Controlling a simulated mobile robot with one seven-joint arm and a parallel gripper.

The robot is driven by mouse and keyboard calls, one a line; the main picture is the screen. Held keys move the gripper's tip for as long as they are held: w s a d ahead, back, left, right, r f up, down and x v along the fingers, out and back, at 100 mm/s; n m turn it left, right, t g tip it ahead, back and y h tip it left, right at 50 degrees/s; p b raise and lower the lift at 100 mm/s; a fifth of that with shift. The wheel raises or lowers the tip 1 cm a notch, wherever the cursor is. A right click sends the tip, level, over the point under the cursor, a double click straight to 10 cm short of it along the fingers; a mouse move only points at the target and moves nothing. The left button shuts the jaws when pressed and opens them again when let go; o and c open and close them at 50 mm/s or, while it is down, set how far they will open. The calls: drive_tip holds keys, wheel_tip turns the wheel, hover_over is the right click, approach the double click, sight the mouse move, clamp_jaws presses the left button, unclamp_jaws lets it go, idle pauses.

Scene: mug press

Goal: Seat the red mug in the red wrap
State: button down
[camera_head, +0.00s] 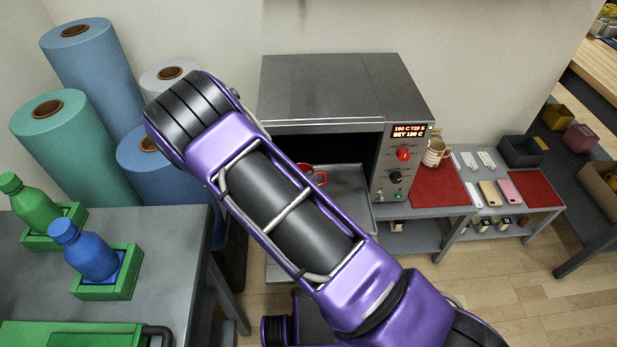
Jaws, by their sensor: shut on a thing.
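A red rounded thing (316,172) shows just past the edge of my arm, over the grey tray at the opening of the press (340,100). My arm covers most of it, so I cannot tell whether it is the red mug or the red wrap, or whether one is inside the other. My purple and black arm crosses the middle of the view, from lower right to upper left. My gripper is hidden behind it, and so is whatever it holds.
The press has a lit display, a red knob and a grey tray (352,190). A cream patterned mug (435,153), red mats (438,186) and phones stand right. Blue and green bottles in green holders stand on the left table (175,235). Large rolls fill the back left.

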drive_tip(key=shift+f+b, duration=1.65)
drive_tip(key=shift+f, duration=0.3)
drive_tip(key=c, duration=0.9)
unclamp_jaws()
drive_tip(key=shift+c, duration=0.2)
drive_tip(key=shift+s, duration=0.1)
drive_tip(key=p+v, duration=0.1)
drive_tip(key=v, duration=0.6)
drive_tip(key=shift+a+r, duration=0.1)
drive_tip(key=shift+a, duration=0.05)
